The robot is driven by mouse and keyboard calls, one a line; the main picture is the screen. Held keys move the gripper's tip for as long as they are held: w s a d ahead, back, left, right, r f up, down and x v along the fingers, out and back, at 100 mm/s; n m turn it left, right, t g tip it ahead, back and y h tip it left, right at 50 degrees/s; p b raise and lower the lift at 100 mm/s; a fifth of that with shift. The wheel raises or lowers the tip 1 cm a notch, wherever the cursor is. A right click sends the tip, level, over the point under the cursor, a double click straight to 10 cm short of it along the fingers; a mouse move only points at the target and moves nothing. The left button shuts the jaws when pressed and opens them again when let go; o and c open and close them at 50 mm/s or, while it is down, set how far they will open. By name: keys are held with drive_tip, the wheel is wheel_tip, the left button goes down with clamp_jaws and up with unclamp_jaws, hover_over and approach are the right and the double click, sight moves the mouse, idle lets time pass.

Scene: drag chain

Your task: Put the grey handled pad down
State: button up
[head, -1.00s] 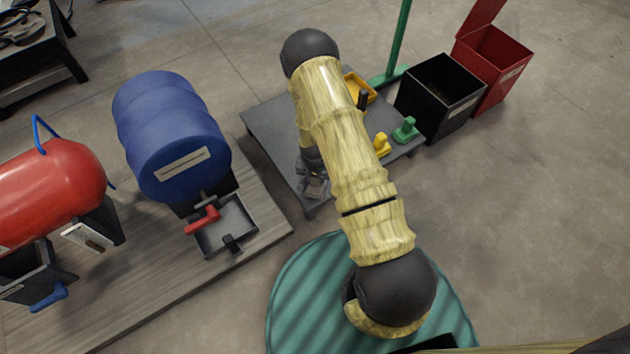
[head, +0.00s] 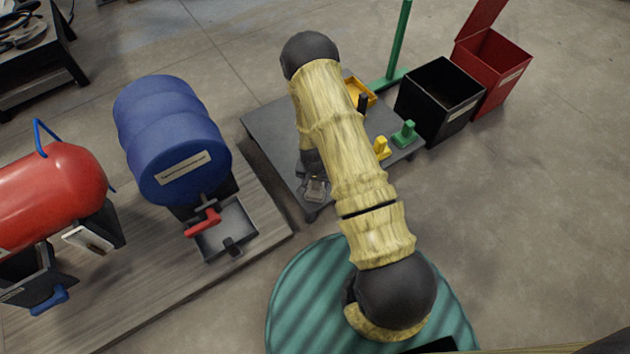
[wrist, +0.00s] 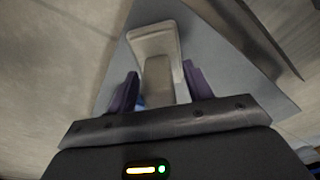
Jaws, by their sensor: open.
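My gripper (wrist: 161,88) is open in the wrist view, with one dark purple finger on each side. A pale grey piece (wrist: 155,42), which looks like the handled pad, lies between and beyond the fingers. Its narrow part runs between them with a gap on at least one side, and its wider end points away. In the head view the pad (head: 316,190) is a small pale patch at the near corner of the low grey table (head: 268,125). My arm hides much of the gripper there, and whether the pad touches the table top is hard to tell.
A yellow tray (head: 361,92), a yellow piece (head: 381,148) and a green piece (head: 404,133) are on the table's right side. Black (head: 437,105) and red (head: 497,75) bins stand to the right.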

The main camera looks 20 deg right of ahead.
drive_tip(key=r+p, duration=0.2)
drive_tip(key=r, duration=0.1)
drive_tip(key=r+p, duration=0.1)
drive_tip(key=r, duration=0.3)
drive_tip(key=s+r+p, duration=0.1)
drive_tip(key=r+p, duration=0.1)
drive_tip(key=r, duration=0.2)
drive_tip(key=shift+s+a+r+p, duration=0.1)
drive_tip(key=shift+a+r+p, duration=0.05)
drive_tip(key=shift+a+p, duration=0.2)
drive_tip(key=shift+r, duration=0.1)
drive_tip(key=s+r+n, duration=0.1)
drive_tip(key=s+r, duration=0.3)
drive_tip(key=r, duration=0.6)
drive_tip(key=s+r+n+t, duration=0.1)
drive_tip(key=s+r, duration=0.3)
drive_tip(key=r, duration=0.6)
drive_tip(key=s+r+n, duration=0.3)
drive_tip(key=s+r, duration=0.2)
drive_tip(key=r, duration=0.5)
drive_tip(key=shift+d+r+y, duration=0.25)
drive_tip(key=shift+r+y, duration=0.05)
drive_tip(key=shift+r, duration=0.1)
wheel_tip(320, 180, up, 45)
drive_tip(key=p, duration=4.5)
